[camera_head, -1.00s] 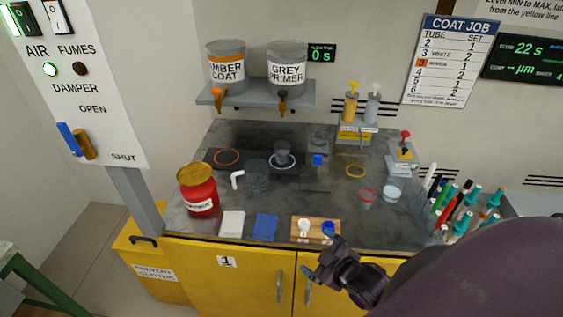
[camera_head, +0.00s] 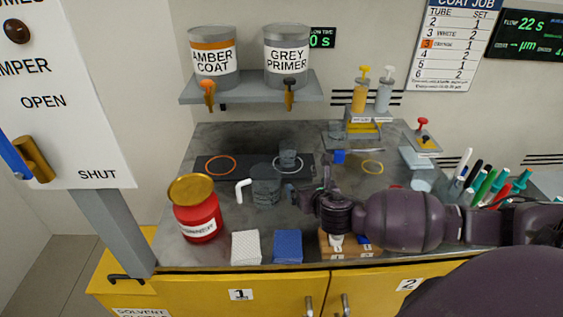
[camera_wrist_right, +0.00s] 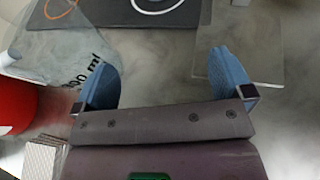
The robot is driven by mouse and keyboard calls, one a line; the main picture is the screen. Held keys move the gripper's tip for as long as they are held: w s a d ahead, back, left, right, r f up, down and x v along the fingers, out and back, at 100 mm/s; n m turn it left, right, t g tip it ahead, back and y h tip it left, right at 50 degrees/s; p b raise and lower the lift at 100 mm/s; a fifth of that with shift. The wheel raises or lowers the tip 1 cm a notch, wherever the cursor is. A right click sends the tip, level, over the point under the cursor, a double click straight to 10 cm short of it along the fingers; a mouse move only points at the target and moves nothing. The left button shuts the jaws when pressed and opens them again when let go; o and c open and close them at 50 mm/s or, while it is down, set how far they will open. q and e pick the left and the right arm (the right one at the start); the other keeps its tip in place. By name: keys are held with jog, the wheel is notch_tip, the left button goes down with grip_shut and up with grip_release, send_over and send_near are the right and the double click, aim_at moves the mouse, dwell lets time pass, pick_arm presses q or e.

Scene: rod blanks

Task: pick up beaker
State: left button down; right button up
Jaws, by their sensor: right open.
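A clear grey glass beaker (camera_head: 266,188) stands on the dark bench between the red jar and my right gripper. In the right wrist view the beaker (camera_wrist_right: 58,48), with "ml" lettering, shows at upper left, partly behind the left finger. My right gripper (camera_head: 308,186) reaches in from the right, just right of the beaker. In the wrist view its blue fingers (camera_wrist_right: 166,80) are wide apart with only bare bench between them. A smaller glass vessel (camera_head: 288,158) stands at the white ring behind. My left gripper is not in view.
A red jar (camera_head: 197,212) stands left of the beaker, with a white bent tube (camera_head: 242,190) between. A wooden block (camera_head: 338,250) is under my right arm. The tank shelf (camera_head: 255,88) hangs above the back.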

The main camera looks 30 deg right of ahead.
aim_at(291, 159)
jog(key=shift+w+d+f, duration=0.1)
jog(key=shift+w+f, duration=0.05)
jog(key=shift+w, duration=0.05)
jog(key=shift+w+d, duration=0.1)
jog(key=shift+w, duration=0.3)
jog(key=w+d, duration=0.1)
jog(key=w, duration=0.2)
jog(key=w+d+b, duration=0.1)
jog(key=w, duration=0.2)
jog(key=w+b, duration=0.1)
jog(key=w, duration=0.2)
jog(key=shift+w+d, duration=0.1)
jog(key=shift+d, duration=0.3)
jog(key=shift+w+d, duration=0.15)
jog(key=shift+w, duration=0.3)
jog(key=b+x, duration=0.2)
jog(key=x, duration=0.2)
jog(key=shift+w+d+f, duration=0.1)
jog(key=shift+w+f, duration=0.1)
jog(key=shift+w, duration=0.15)
jog(key=shift+w+d, duration=0.1)
jog(key=shift+w, duration=0.2)
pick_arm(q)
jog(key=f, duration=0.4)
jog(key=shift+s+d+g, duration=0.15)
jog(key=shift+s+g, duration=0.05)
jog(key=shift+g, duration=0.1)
pick_arm(e)
jog(key=shift+r, duration=0.1)
